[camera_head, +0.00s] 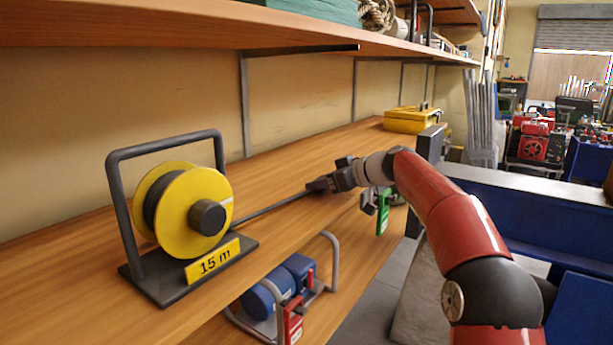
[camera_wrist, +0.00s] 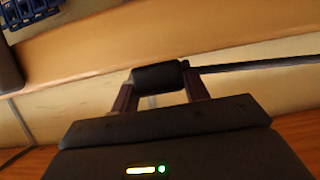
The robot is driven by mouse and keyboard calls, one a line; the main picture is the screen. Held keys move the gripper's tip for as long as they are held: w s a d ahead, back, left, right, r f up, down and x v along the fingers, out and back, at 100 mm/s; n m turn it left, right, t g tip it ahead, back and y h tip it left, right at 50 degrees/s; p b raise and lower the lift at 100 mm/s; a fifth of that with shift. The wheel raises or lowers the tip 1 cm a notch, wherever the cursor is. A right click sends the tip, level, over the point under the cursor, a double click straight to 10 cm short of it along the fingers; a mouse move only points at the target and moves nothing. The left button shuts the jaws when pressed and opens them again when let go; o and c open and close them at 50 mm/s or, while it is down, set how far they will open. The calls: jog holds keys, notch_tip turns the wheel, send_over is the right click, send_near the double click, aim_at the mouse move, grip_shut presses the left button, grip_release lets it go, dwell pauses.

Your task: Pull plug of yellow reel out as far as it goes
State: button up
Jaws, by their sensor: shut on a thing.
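The yellow reel (camera_head: 184,212) stands on the wooden shelf in a dark frame with a "15 m" label. A dark cable (camera_head: 270,209) runs taut from the reel to the right, up to my gripper (camera_head: 321,184). My gripper is shut on the black plug, which is hard to make out in the head view. In the wrist view the plug (camera_wrist: 160,76) lies crosswise between the two fingers, and the cable (camera_wrist: 255,65) leaves it to the right. The gripper is to the right of the reel, apart from it, above the shelf near its front edge.
A blue reel (camera_head: 268,296) in a grey frame sits on the shelf below. A green tag-like thing (camera_head: 383,212) shows under my arm. A yellow case (camera_head: 410,120) stands farther along the shelf. An upper shelf (camera_head: 190,24) hangs overhead. The shelf behind the cable is clear.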

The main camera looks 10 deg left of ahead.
jog(key=shift+w+d+p, duration=0.3)
jog(key=shift+w+p, duration=0.1)
jog(key=shift+w, duration=0.3)
jog(key=shift+w+d+p, duration=0.3)
jog(key=shift+w+p, duration=0.05)
jog(key=shift+w, duration=0.35)
jog(key=o, duration=1.4)
jog(key=shift+d, duration=0.15)
jog(key=b+v, duration=0.1)
jog(key=v, duration=0.6)
jog(key=shift+d+r, duration=0.2)
jog(key=shift+d, duration=0.05)
jog(key=shift+s, duration=0.15)
